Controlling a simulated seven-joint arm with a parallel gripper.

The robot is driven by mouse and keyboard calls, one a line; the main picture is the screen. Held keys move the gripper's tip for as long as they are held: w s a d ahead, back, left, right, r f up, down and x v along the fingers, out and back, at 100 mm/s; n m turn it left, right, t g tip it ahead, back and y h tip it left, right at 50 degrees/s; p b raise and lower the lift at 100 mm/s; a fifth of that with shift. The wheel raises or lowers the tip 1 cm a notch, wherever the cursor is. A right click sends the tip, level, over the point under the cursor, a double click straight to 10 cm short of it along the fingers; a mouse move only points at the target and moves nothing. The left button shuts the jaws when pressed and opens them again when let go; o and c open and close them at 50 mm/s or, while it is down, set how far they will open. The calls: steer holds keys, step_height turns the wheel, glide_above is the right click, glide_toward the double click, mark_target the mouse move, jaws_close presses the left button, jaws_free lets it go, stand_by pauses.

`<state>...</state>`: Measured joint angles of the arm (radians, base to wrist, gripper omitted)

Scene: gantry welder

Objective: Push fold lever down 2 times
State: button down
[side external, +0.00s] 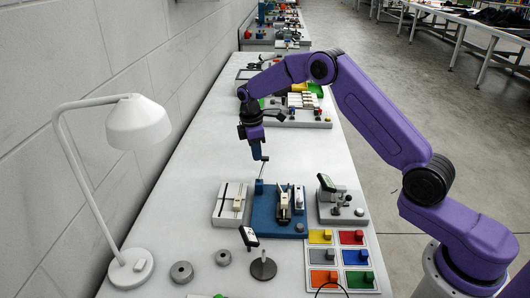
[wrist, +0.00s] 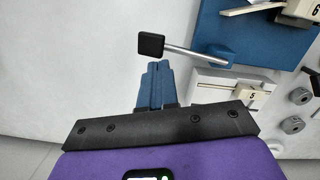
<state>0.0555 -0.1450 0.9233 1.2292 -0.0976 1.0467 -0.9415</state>
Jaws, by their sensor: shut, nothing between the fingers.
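The fold lever is a metal rod with a square black knob (wrist: 151,45), rising from a blue base (wrist: 235,35). In the side view the thin rod (side external: 262,171) stands up from the blue base (side external: 264,222), with its top close to my gripper. My gripper (wrist: 156,66) has its blue fingers together and empty, with the tips just short of the knob in the wrist view. In the side view my gripper (side external: 260,156) is above the back left of the base, at the lever's top. I cannot tell whether it touches the knob.
A white slider unit (side external: 232,204) stands left of the base and a grey unit with a small screen (side external: 341,206) right of it. Coloured pads (side external: 340,259), grey rings (side external: 181,272) and a lamp (side external: 139,125) are nearer the front. Table space left of the slider is clear.

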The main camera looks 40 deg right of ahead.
steer(key=shift+w+a+r, duration=0.15)
steer(key=shift+w+a, duration=0.1)
steer(key=shift+a, duration=0.3)
step_height(320, 180, up, 17)
steer(key=a, duration=0.1)
steer(key=shift+w+a+r, duration=0.2)
steer(key=shift+w+a, duration=0.05)
steer(key=shift+w, duration=0.15)
stand_by(0.6)
